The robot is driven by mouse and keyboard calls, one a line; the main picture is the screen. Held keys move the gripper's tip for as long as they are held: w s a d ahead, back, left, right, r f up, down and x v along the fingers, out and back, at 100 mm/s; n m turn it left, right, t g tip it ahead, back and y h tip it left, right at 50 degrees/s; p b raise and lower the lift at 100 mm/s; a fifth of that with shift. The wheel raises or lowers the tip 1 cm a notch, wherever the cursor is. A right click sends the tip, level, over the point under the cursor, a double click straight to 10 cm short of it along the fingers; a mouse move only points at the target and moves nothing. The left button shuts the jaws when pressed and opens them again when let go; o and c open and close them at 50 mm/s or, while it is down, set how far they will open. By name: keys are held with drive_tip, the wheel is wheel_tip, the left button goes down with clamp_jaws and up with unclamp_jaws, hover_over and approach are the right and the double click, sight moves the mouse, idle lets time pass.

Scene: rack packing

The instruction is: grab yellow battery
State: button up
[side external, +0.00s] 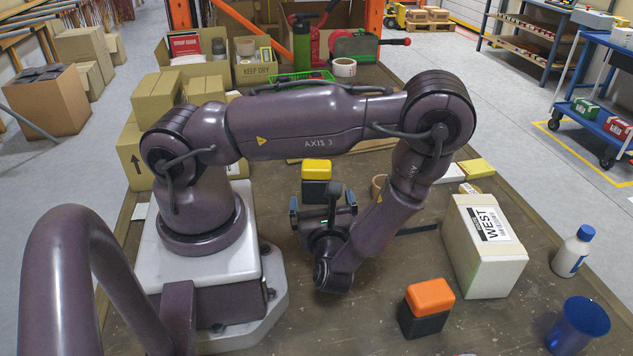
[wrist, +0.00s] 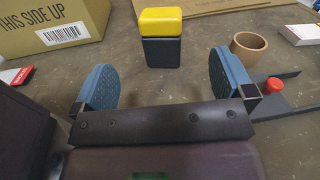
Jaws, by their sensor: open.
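The yellow battery (side external: 316,170) is a black block with a yellow top, standing upright on the table behind my gripper in the side view. In the wrist view the yellow battery (wrist: 161,36) stands ahead of my gripper, between the two fingers but beyond their tips. My gripper (wrist: 160,80) is open, with its blue pads wide apart and nothing between them. In the side view my gripper (side external: 323,212) is low over the table and partly hidden by my own wrist. The battery's lower part is partly hidden there.
An orange-topped black battery (side external: 427,307) stands at the front. A white box (side external: 484,247), a white bottle (side external: 574,251) and a blue cup (side external: 578,325) are at right. A tan ring (wrist: 248,47) and a dark flat piece with a red knob (wrist: 273,86) lie right of the yellow battery.

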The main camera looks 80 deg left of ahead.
sight(316, 179)
drive_tip(key=shift+s+a+f+m+t, duration=0.1)
drive_tip(key=shift+s+f+m+t, duration=0.05)
drive_tip(key=shift+f+m+t, duration=0.4)
drive_tip(key=shift+s+f+m+t, duration=0.1)
drive_tip(key=shift+f+m+t, duration=0.25)
drive_tip(key=shift+f+m, duration=0.25)
drive_tip(key=shift+a, duration=0.25)
drive_tip(key=x, duration=0.7)
drive_tip(key=shift+a, duration=0.1)
drive_tip(key=shift+s+x, duration=0.15)
drive_tip(key=shift+x, duration=1.2)
drive_tip(key=shift+s+x, duration=0.1)
drive_tip(key=shift+x, duration=1.25)
drive_tip(key=c, duration=1.3)
